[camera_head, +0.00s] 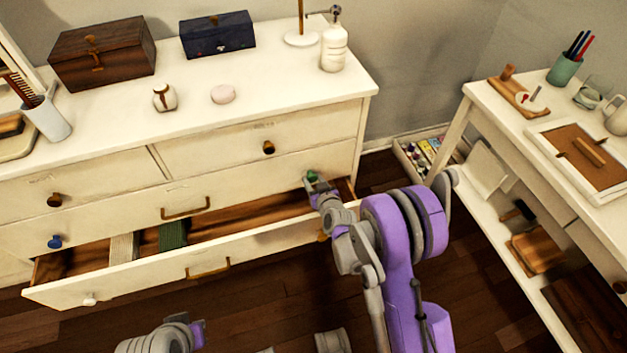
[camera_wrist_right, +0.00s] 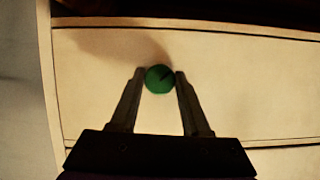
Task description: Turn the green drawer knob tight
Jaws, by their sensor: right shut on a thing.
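The green knob (camera_wrist_right: 159,79) sits on a cream drawer front in the right wrist view, with a dark mark across its face. My right gripper (camera_wrist_right: 160,78) has one finger on each side of it and is shut on it. In the head view the green knob (camera_head: 311,175) shows at the right end of the middle drawer front, with my right gripper (camera_head: 316,184) at it. My left gripper (camera_head: 197,333) is at the bottom edge of the head view; its fingers are not clear.
The bottom drawer (camera_head: 130,276) is pulled out below, with folded cloths (camera_head: 172,235) inside. The dresser (camera_head: 215,108) top holds a wooden box (camera_head: 103,50), a dark blue box (camera_head: 217,34) and a pump bottle (camera_head: 334,48). A white desk (camera_head: 480,105) stands at right.

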